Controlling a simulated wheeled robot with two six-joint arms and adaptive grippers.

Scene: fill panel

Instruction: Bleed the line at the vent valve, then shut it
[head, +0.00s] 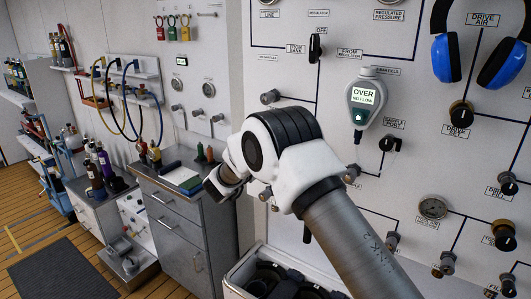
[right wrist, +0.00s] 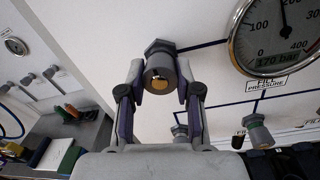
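A round grey valve knob (right wrist: 160,74) with a brass centre sits on a hex fitting on the white panel, in the right wrist view. No label on it is readable, so I cannot confirm it is the vent valve. My right gripper (right wrist: 161,84) has a finger against each side of the knob. In the head view my right gripper (head: 217,186) is at the panel's left part, and my arm hides the knob. The fill pressure gauge (right wrist: 275,35) beside it shows 170 bar. My left gripper is not in view.
An analyser (head: 363,101) on the panel reads OVER, NO FLOW. A grey drawer cabinet (head: 181,231) stands left, and an open bin (head: 236,287) stands below my arm.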

